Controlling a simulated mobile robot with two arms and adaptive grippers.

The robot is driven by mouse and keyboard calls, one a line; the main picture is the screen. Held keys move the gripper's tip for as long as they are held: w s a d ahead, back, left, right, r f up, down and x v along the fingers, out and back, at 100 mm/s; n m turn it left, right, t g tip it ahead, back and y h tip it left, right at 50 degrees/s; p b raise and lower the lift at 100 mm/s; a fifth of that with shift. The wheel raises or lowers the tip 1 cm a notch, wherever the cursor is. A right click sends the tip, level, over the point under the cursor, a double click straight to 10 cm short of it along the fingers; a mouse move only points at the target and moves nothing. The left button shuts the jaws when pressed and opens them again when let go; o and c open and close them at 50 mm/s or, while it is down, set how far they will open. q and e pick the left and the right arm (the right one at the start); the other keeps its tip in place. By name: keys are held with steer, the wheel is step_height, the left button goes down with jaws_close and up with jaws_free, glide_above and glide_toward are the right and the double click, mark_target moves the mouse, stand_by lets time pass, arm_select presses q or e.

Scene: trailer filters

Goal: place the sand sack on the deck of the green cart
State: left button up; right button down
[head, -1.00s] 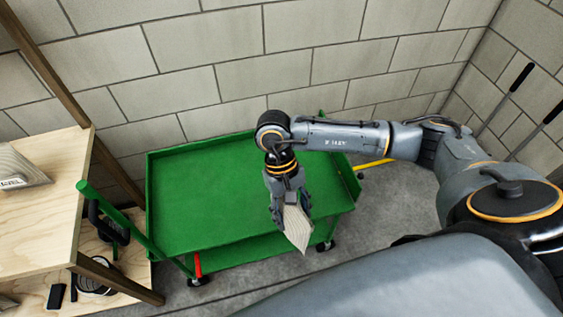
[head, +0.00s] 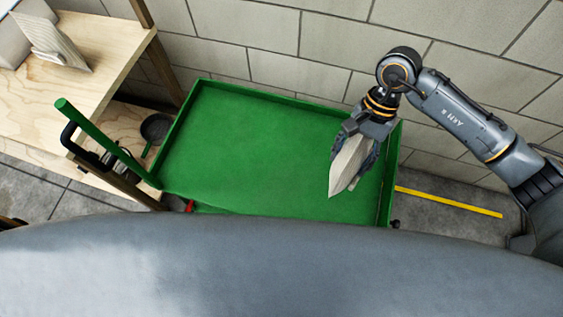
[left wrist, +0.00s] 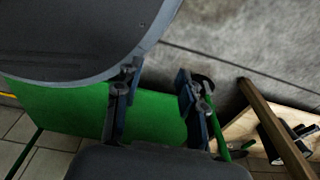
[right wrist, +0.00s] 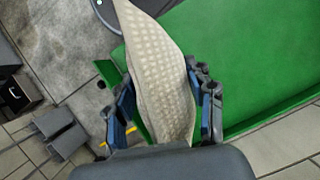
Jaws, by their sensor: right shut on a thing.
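The sand sack (head: 347,166) is a pale beige woven bag. My right gripper (head: 356,150) is shut on it, and it hangs tilted over the right part of the green cart in the head view. The right wrist view shows the sack (right wrist: 160,75) between both fingers of the right gripper (right wrist: 165,100). The green cart has a flat, empty deck (head: 250,150) with a low rim. The deck also shows in the left wrist view (left wrist: 60,105). My left gripper (left wrist: 155,90) shows only in its wrist view, with its fingers apart and nothing between them.
A block wall (head: 260,35) is behind. A yellow floor strip (head: 450,202) lies to the right.

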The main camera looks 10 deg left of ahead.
steer(key=w+a+f+m+t+y+b, duration=0.1)
steer(key=w+a+m+t+b, duration=0.1)
steer(key=a+m+b, duration=0.5)
steer(key=w+a+m+t+y+b, duration=0.1)
steer(key=w+a+m+t+b, duration=0.3)
steer(key=a+m, duration=0.45)
arm_select(q)
steer(key=w+d+r+t+b, duration=0.1)
steer(key=w+d+r+b, duration=0.1)
steer(key=w, duration=1.1)
steer(key=shift+d, duration=0.15)
arm_select(e)
steer(key=w+d+f, duration=0.2)
steer(key=d+f, duration=0.3)
steer(key=f, duration=0.1)
steer(key=w+d+f+g, duration=0.1)
steer(key=w+d+f, duration=0.2)
steer(key=d+f, duration=0.3)
steer(key=shift+w+d+f+n, duration=0.15)
steer(key=shift+w+f+n, duration=0.2)
steer(key=shift+f, duration=0.2)
arm_select(q)
steer(key=shift+s+f+b, duration=0.1)
steer(key=shift+s+b, duration=0.1)
steer(key=shift+b, duration=0.15)
